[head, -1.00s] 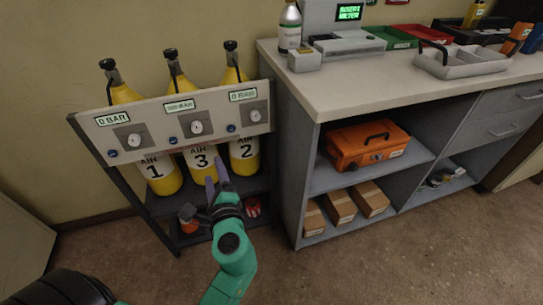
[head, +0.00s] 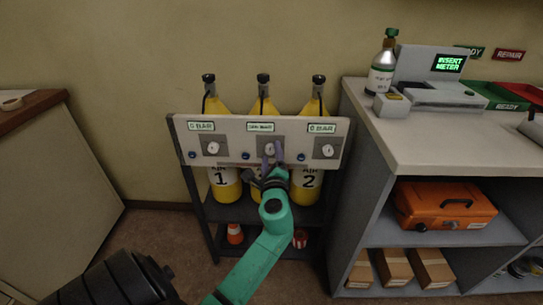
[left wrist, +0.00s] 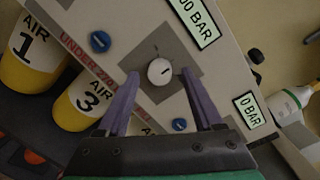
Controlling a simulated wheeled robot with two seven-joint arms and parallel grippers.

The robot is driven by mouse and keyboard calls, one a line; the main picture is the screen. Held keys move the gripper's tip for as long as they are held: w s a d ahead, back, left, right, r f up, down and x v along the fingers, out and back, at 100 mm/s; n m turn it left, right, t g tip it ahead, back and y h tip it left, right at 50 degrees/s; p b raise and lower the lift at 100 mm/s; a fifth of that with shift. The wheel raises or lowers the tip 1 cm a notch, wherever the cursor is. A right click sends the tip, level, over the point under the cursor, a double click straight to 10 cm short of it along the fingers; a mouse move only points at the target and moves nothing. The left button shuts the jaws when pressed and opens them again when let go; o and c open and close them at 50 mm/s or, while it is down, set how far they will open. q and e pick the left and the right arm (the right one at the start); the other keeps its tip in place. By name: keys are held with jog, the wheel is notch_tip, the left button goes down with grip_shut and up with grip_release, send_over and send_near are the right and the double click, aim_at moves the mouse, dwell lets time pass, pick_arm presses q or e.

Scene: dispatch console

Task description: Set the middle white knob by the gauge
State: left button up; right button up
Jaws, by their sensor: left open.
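The middle white knob (head: 270,149) sits on a grey square plate on the pale panel (head: 180,137), below the middle gauge display (head: 260,127). In the left wrist view, the knob (left wrist: 159,71) has a dark pointer mark, and the display (left wrist: 195,20) shows only "00 BAR", its left part cut off. My left gripper (head: 271,153) is open in front of the knob. In the left wrist view, its purple fingertips (left wrist: 160,74) lie on either side of the knob with gaps. I cannot tell how far the tips are from the panel.
Other white knobs sit left (head: 213,148) and right (head: 327,151), under displays reading 0 BAR. Small blue knobs (head: 245,156) sit between. Yellow air cylinders stand behind the panel.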

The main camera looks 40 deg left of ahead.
pick_arm(q)
grip_shut()
jog(key=shift+f, duration=0.1)
pick_arm(e)
jog(key=shift+w, duration=0.1)
pick_arm(q)
jog(key=shift+n+b, duration=0.4)
jog(key=shift+n, duration=0.6)
jog(key=n+b, duration=0.1)
jog(key=n, duration=0.2)
jog(key=shift+h, duration=0.3)
jog(key=n, duration=0.2)
jog(key=shift+n+b, duration=0.35)
jog(key=shift+n, duration=0.05)
jog(key=shift+n+h+b, duration=0.3)
jog(key=shift+n, duration=1.5)
pick_arm(e)
jog(key=w+a+r, duration=0.1)
jog(key=w, duration=0.4)
jog(key=shift+w+a+r, duration=0.2)
jog(key=shift+w+r, duration=0.1)
jog(key=shift+w, duration=0.05)
pick_arm(q)
jog(key=shift+r, duration=0.2)
pick_arm(e)
jog(key=shift+w+r, duration=0.1)
jog(key=shift+w, duration=0.05)
